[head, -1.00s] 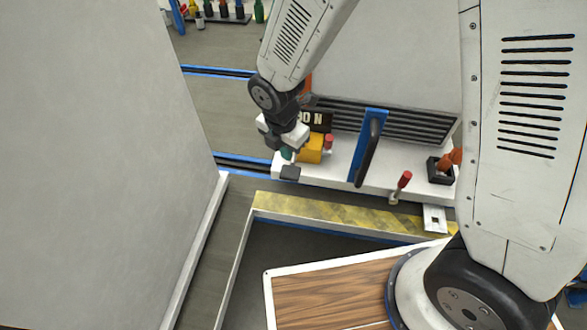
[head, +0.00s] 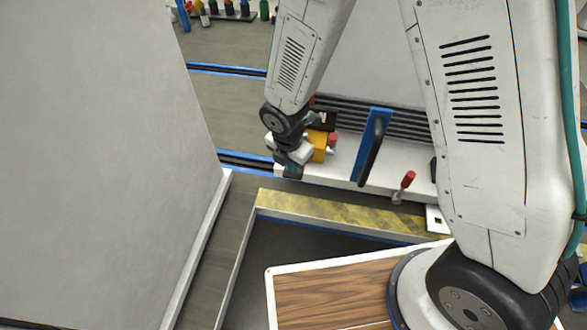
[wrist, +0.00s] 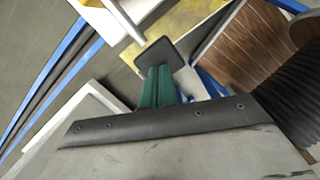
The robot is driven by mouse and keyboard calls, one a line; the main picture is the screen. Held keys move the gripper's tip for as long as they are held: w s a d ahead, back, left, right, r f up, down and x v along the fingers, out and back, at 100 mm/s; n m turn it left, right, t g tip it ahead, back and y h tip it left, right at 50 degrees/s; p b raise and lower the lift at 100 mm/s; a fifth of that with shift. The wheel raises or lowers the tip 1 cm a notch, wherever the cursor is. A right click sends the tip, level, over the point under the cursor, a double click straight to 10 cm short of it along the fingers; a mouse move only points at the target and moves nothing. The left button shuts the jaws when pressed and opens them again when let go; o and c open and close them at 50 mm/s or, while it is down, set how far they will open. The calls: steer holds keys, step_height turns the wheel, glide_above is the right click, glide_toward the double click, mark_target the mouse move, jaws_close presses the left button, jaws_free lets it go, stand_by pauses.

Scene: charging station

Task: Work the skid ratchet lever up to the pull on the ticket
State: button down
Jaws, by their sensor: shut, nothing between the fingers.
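My gripper (head: 293,170) is at the left end of the white skid (head: 345,177). In the wrist view its green fingers (wrist: 158,88) are together with nothing between them. A pale bar with a dark square paddle (wrist: 161,54), which looks like the ratchet lever, lies just past the fingertips. I cannot tell whether they touch it. In the head view my gripper hides most of that lever.
A blue upright with a dark handle (head: 371,148) stands on the skid. A red-handled lever (head: 404,187) is at its front edge. A yellow-black striped ledge (head: 330,215) runs in front. A large grey panel (head: 100,160) fills the left.

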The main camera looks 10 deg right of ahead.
steer(key=shift+f, duration=2.05)
steer(key=shift+s+a+r, duration=0.3)
steer(key=shift+s+a, duration=0.25)
steer(key=shift+s+a+r, duration=0.25)
steer(key=shift+s+a, duration=0.25)
step_height(320, 180, up, 8)
steer(key=shift+s+a, duration=0.25)
steer(key=shift+a, duration=0.05)
